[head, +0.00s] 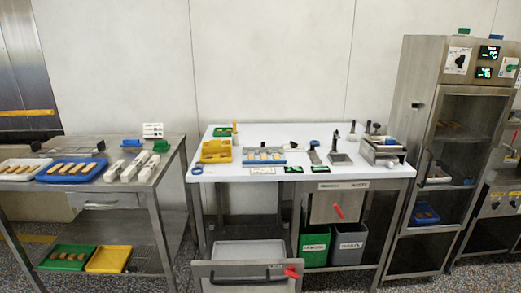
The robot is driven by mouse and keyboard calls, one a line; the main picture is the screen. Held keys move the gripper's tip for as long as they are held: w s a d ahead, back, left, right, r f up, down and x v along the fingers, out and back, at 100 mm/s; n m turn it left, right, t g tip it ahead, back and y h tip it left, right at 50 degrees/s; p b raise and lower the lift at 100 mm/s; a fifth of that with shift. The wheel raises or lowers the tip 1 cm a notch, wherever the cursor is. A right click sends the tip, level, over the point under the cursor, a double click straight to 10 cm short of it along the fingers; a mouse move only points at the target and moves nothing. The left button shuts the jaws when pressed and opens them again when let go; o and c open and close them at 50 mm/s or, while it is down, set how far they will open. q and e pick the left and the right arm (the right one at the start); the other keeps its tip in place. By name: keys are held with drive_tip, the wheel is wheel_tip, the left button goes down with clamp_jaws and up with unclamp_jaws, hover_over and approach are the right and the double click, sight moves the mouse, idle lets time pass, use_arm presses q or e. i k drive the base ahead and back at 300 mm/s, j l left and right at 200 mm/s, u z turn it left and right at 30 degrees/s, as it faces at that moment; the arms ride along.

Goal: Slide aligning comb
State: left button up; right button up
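I cannot make out for certain which item is the aligning comb; the pieces on the white table (310,172) are small. A blue and grey tray (247,162) with a few finger-shaped pieces lies at the table's middle left. A yellow block-like holder (216,151) stands to its left. A blue-topped flat tool (314,153) lies to the tray's right. Neither of my grippers shows in the head view.
A steel table (160,174) at left bears a blue tray (48,174) and a white tray (8,172) of fingers. An open-looking drawer (243,276) protrudes below the white table. Bins (348,247) stand beneath it. A steel cabinet (418,110) stands at right.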

sight(256, 149)
drive_tip(key=i+l, duration=0.45)
drive_tip(key=i+l+u, duration=0.1)
drive_tip(key=i+l, duration=0.75)
drive_tip(key=l, duration=0.25)
drive_tip(key=i+u, duration=0.05)
